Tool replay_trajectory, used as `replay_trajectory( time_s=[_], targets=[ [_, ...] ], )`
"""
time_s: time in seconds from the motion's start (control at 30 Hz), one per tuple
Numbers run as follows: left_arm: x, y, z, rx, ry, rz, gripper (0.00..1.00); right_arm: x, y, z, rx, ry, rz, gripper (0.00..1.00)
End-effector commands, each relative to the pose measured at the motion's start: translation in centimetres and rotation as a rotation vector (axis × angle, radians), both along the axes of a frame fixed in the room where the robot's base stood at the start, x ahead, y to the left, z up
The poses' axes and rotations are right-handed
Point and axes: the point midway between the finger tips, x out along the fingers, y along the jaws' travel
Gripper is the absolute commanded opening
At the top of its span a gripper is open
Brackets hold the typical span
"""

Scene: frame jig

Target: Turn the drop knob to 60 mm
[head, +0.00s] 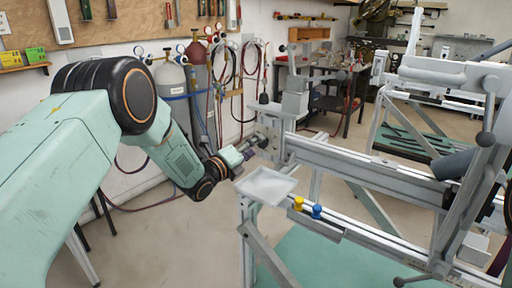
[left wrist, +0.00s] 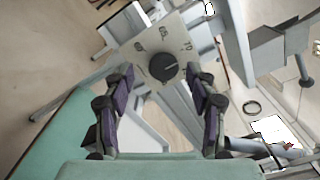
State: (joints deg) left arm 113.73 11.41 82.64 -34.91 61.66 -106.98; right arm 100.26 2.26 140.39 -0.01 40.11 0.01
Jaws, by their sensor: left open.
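The drop knob (left wrist: 163,68) is a round black knob on a pale plate (left wrist: 140,48) with dark markings around it. A light pointer line on the knob points to the right and slightly up in the left wrist view. My left gripper (left wrist: 162,88) is open, with one finger on each side of the knob's near side. I see no clear contact. In the head view the left gripper (head: 246,150) is at the left end of the grey frame jig (head: 350,163), and the knob is hard to make out there. My right gripper is not in view.
A small pale tray (head: 266,186) sits just below the left gripper. A yellow knob (head: 298,203) and a blue knob (head: 316,211) stand on the lower rail. Gas cylinders (head: 171,85) stand by the wall behind my left arm.

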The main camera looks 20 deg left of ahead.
Motion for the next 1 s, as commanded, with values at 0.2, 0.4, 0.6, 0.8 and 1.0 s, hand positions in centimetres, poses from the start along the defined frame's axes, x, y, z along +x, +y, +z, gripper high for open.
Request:
replay_trajectory(
  time_s=[0.2,0.4,0.6,0.8,1.0],
  targets=[
    [1.3,-0.7,0.0,0.001,0.000,-0.002,0.57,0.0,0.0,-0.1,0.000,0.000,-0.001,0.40],
    [1.6,-0.7,0.0,0.000,0.000,-0.001,0.57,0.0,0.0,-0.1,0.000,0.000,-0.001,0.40],
    [1.6,-0.7,0.0,0.000,0.000,-0.001,0.48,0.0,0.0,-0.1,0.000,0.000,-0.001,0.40],
    [1.6,-0.7,0.0,0.000,0.000,-0.002,0.31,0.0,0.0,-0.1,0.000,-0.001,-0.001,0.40],
    [1.6,-0.7,0.1,0.000,-0.001,0.000,0.14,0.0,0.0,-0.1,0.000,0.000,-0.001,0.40]
  ],
)
